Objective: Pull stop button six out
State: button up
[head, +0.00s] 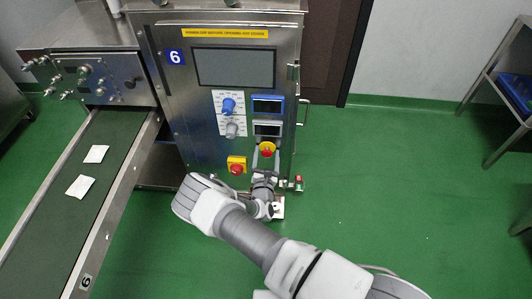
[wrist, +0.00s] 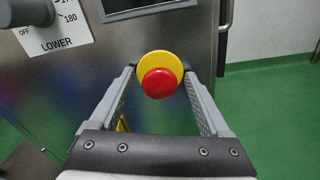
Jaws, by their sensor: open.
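A red mushroom stop button (wrist: 160,83) on a round yellow base (wrist: 160,58) is on the steel front of the machine marked 6 (head: 175,57). In the head view this button (head: 267,149) is at the panel's lower right. My gripper (wrist: 159,74) is open, with one finger on each side of the button in the wrist view. I cannot tell whether the fingers touch it. In the head view my gripper (head: 265,163) is just below the button, and partly overlaps the panel.
A second red button (head: 237,169) on a square yellow plate is lower left of my gripper. Blue and grey knobs (head: 229,105) and small displays (head: 267,106) are above. A conveyor (head: 50,215) with packets is at left. The green floor (head: 400,170) at right is clear.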

grip_shut()
dwell(0.4)
dwell(1.0)
